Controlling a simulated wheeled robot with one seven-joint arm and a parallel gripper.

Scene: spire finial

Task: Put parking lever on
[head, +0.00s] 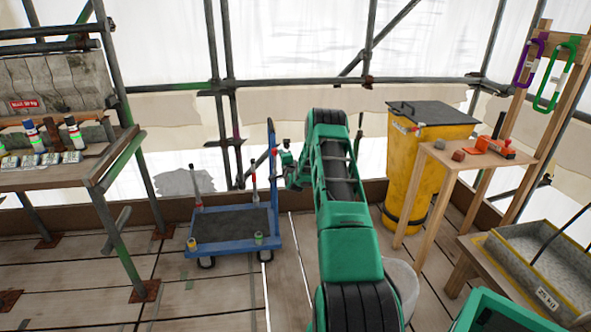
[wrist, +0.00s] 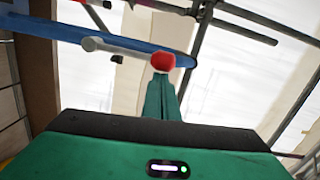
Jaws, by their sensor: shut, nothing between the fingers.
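The parking lever (wrist: 110,46) is a grey rod with a red ball knob (wrist: 163,62) in the wrist view, beside a blue bar (wrist: 70,32). The blue cart (head: 228,252) stands on the deck in the head view, with its upright handle (head: 271,140) at its right. My gripper (head: 284,160) is beside that handle, and a small red spot shows there. In the wrist view my gripper (wrist: 162,88) is shut and empty, its fingertips at the red knob. I cannot tell whether they touch it. The lever's pivot is not clear.
A yellow bin (head: 415,175) and a wooden stand (head: 470,158) with red items are at the right. A bench (head: 75,175) with bottles is at the left. Scaffold poles (head: 215,90) stand behind the cart.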

